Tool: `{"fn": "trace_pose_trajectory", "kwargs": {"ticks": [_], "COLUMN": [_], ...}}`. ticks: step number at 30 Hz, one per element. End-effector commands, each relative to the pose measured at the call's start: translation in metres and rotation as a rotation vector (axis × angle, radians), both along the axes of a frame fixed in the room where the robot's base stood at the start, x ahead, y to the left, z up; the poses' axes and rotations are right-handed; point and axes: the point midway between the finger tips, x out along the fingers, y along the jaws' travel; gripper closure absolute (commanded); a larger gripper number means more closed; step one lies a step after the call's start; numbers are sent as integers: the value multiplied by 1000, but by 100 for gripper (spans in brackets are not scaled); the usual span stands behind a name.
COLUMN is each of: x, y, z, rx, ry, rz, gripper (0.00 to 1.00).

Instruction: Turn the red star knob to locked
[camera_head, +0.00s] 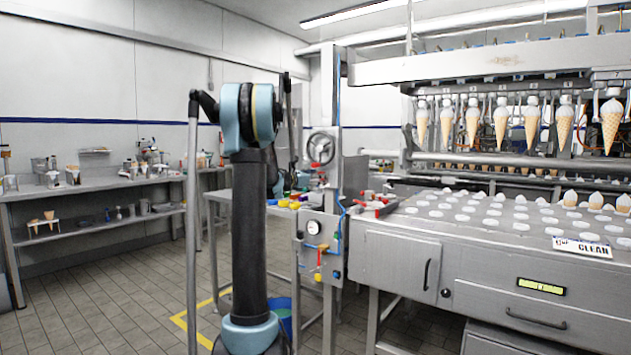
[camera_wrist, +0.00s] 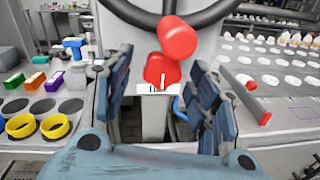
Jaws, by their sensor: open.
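The red star knob (camera_wrist: 158,68) sits on a grey upright panel, near the middle of the wrist view. A white line on it points roughly upright, and a small white label (camera_wrist: 158,89) with unreadable lettering is just below it. My gripper (camera_wrist: 160,86) is open, with one blue-grey finger on each side of the knob in the picture. I see no finger touching the knob, and the depth between them is hard to judge. In the head view my arm hides most of the gripper.
A dark handwheel (camera_head: 320,147) is mounted above the knob; its red ball handle (camera_wrist: 178,38) overlaps the knob's upper right in the wrist view. Colored rings (camera_wrist: 55,126) and blocks lie left. A red-ended lever (camera_wrist: 250,84) is right, beside the cone machine (camera_head: 480,215).

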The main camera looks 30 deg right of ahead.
Motion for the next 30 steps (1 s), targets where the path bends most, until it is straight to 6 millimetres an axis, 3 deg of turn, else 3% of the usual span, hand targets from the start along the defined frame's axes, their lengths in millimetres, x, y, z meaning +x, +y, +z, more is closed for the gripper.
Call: {"fn": "trace_pose_trajectory", "kwargs": {"ticks": [7,21,30], "x": [-4,-27,-34], "y": [13,94,115], "z": [0,1,1], "rx": [0,0,0], "ry": [0,1,1], "rz": [1,2,1], "gripper": [46,46,46]}}
